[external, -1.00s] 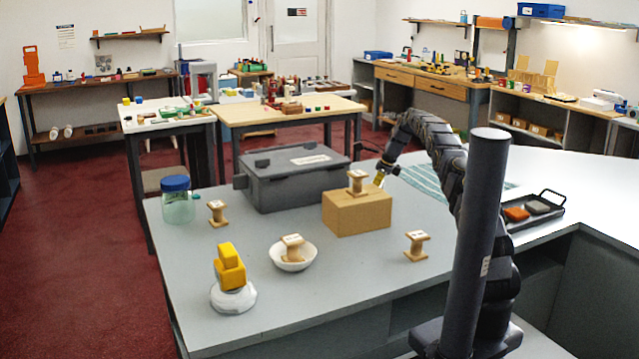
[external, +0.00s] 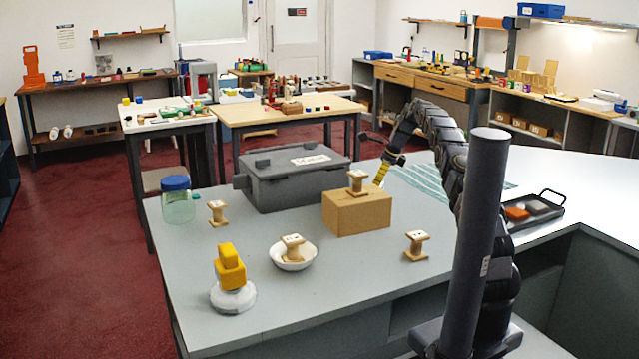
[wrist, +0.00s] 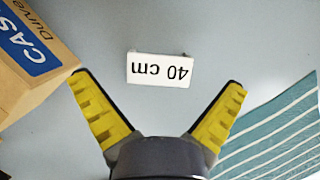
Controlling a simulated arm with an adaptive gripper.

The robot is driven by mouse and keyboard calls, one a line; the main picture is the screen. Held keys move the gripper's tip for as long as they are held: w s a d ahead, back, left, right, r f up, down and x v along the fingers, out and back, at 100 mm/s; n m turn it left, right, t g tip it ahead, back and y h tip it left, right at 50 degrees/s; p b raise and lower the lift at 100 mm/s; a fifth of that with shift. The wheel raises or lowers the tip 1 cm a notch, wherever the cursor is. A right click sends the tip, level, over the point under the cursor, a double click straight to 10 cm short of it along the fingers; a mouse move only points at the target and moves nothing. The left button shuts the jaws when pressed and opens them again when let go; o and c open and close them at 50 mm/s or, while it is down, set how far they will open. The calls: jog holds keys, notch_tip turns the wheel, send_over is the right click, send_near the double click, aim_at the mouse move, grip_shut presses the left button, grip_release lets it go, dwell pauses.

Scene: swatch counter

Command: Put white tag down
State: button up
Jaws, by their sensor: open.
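The white tag (wrist: 160,70), printed "40 cm", is on the grey counter in the wrist view, its print upside down there. I cannot tell whether it lies flat or stands upright. It is beyond and between my open fingertips, touching neither. My gripper (wrist: 159,84) is open with nothing between its yellow fingers. In the external view my gripper (external: 380,176) is just behind and right of the cardboard box. The tag cannot be made out in that view.
The cardboard box (external: 357,216), with a wooden spool (external: 357,182) on top, is close left of my gripper. A teal striped cloth (external: 422,178) lies to the right. A grey toolbox (external: 290,182) stands left. Grey counter is bare around the tag.

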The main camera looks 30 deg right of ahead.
jog(key=v, duration=0.8)
jog(key=shift+r, duration=0.2)
jog(key=shift+s, duration=0.2)
jog(key=s+a+r+n+g, duration=0.1)
jog(key=s+a+r+n, duration=0.3)
jog(key=s+a+n, duration=0.3)
jog(key=s+a+r+n+g, duration=0.2)
jog(key=s+a+r+n, duration=0.1)
jog(key=s+a+n, duration=0.45)
jog(key=s+a+f+n+g+h, duration=0.1)
jog(key=s+n, duration=0.5)
jog(key=s, duration=0.9)
jog(key=s+a+f+n+h, duration=0.2)
jog(key=s+f+n, duration=0.2)
jog(key=s, duration=1)
jog(key=shift+s+a+f+n+g, duration=0.2)
jog(key=shift+s+n+g, duration=0.2)
jog(key=shift+n, duration=0.85)
